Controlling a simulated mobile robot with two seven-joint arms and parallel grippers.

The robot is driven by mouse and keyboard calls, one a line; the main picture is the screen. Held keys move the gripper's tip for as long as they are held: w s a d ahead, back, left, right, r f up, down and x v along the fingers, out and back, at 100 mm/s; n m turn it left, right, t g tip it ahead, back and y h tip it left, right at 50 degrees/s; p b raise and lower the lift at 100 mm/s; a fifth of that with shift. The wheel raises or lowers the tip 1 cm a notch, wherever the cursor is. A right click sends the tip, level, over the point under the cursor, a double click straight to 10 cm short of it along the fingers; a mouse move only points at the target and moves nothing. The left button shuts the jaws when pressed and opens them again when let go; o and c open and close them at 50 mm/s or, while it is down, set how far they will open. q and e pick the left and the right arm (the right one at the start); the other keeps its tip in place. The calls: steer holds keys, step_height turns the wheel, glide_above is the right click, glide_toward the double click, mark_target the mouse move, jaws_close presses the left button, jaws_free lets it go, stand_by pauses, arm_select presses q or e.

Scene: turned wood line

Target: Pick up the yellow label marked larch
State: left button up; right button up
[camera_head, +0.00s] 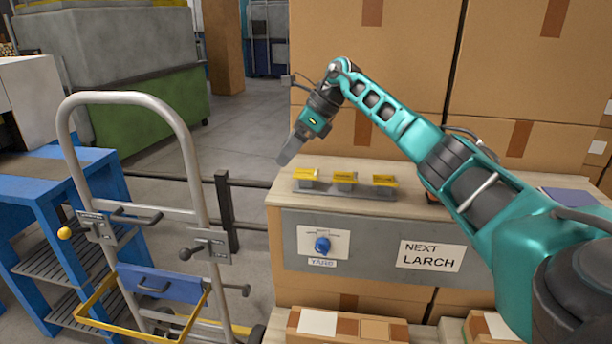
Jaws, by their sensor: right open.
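Three yellow labels stand in a row on a grey rack (350,191) on top of a wooden cabinet: a left label (306,173), a middle label (345,177) and a right label (385,181). Their markings are too small to read, so I cannot tell which says larch. My right gripper (288,154) hangs above and slightly left of the left label, apart from it. It is open, with nothing seen in it. My left gripper is not in view.
The cabinet front bears a blue knob (322,244) above a YARD plate and a white card (430,256) reading NEXT LARCH. Large cardboard boxes (400,50) rise behind. A metal hand truck (190,170) and blue bench (35,205) stand at left.

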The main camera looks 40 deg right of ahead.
steer(key=s+d+r+g+h, duration=0.1)
steer(key=s+d+r, duration=0.2)
steer(key=d, duration=0.2)
steer(key=s+d+r+h, duration=0.2)
steer(key=s+d+r, duration=0.1)
steer(key=d, duration=0.3)
steer(key=b, duration=0.1)
glide_toward(318, 174)
step_height(318, 174, down, 2)
steer(key=w, duration=0.1)
steer(key=shift+m, duration=0.3)
steer(key=x, duration=0.5)
steer(key=shift+a+b, duration=0.1)
steer(key=shift+b, duration=0.2)
steer(key=shift+f+p, duration=0.3)
steer(key=shift+c, duration=0.3)
steer(key=c, duration=1.1)
